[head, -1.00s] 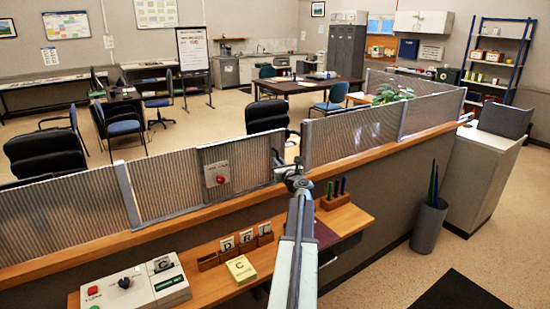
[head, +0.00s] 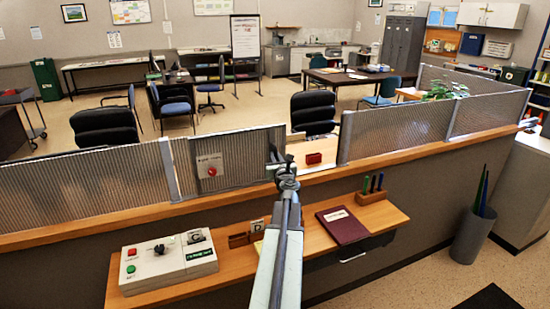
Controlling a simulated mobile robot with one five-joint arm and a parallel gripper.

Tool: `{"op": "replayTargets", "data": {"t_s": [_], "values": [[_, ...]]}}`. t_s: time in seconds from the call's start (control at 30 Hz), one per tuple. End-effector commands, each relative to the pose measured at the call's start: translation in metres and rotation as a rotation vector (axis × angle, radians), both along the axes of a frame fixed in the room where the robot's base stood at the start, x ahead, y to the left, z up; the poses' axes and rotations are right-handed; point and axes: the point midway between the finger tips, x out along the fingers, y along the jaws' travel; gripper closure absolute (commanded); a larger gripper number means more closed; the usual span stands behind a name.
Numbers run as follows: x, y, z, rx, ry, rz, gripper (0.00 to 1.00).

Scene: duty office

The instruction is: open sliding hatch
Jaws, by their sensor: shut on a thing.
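The sliding hatch (head: 236,163) is a ribbed grey panel in the screen above the wooden counter ledge. It carries a small sign and a red knob (head: 212,171). The hatch is partly open: a gap shows between its right edge and the fixed ribbed panel (head: 395,135) to the right. My gripper (head: 276,157) is at the hatch's right edge, shut on the upright hatch handle (head: 272,150). The fingertips are small and partly hidden by my wrist.
Through the gap a red object (head: 313,158) shows on a light surface. Below the ledge, a wooden shelf (head: 385,220) holds a control box (head: 168,262), card holders, a dark red book (head: 342,225) and a pen block. A grey bin (head: 472,236) stands at right.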

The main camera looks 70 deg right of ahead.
Motion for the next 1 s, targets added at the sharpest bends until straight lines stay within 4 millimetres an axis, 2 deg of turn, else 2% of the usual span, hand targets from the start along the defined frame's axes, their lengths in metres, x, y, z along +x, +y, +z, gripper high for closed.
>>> {"op": "replayTargets", "data": {"t_s": [0.13,0.17,0.2,0.23,0.63,1.0], "values": [[-0.006,-0.004,0.0,0.001,-0.001,-0.008,1.0],[-0.007,-0.004,0.0,0.001,-0.001,-0.009,0.84],[-0.007,-0.005,0.0,0.001,-0.001,-0.01,0.73],[-0.008,-0.005,0.0,0.0,0.0,-0.011,0.68],[-0.012,0.001,0.0,0.0,0.0,-0.012,0.68],[-0.048,0.056,0.0,0.0,0.0,-0.013,0.68]]}}
